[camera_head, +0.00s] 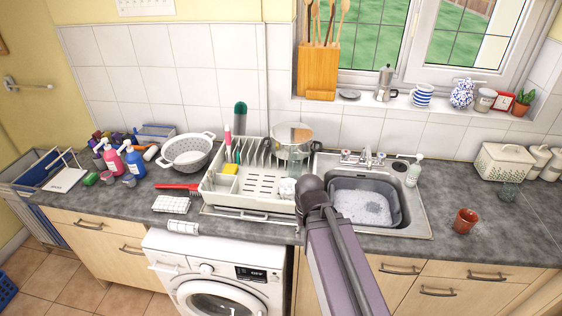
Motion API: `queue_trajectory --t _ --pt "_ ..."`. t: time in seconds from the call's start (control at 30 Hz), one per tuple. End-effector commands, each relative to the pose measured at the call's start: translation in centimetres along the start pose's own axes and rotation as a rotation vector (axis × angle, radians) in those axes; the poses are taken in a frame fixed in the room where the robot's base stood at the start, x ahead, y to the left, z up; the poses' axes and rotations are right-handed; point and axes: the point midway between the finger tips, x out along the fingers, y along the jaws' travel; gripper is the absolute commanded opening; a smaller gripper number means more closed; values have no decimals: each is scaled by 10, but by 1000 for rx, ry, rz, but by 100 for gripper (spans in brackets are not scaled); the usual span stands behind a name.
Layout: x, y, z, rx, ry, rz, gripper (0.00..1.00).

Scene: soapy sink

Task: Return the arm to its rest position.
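My arm rises from the bottom of the head view, a pale purple link with a dark rounded joint at its upper end. The joint shows in front of the right end of the dish rack (250,203) and the left edge of the sink (419,226). I cannot see my gripper or its fingers, so I cannot tell whether it holds anything. The sink has a grey basin (391,190) with soapy water in it. A clear glass (287,188) stands in the rack just left of the joint.
A terracotta cup (465,221) stands on the right counter. A colander (187,153), spray bottles (133,160) and a red-handled brush (177,186) are on the left counter. A soap bottle (414,171) stands behind the sink's right side. A washing machine (215,270) is below the counter.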

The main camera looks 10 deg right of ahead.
Motion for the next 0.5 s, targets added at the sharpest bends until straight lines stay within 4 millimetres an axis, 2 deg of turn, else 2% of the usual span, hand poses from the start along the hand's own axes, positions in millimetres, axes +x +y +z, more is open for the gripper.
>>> queue_trajectory --t 0.5 --pt "71 0 0 -2 0 0 43"
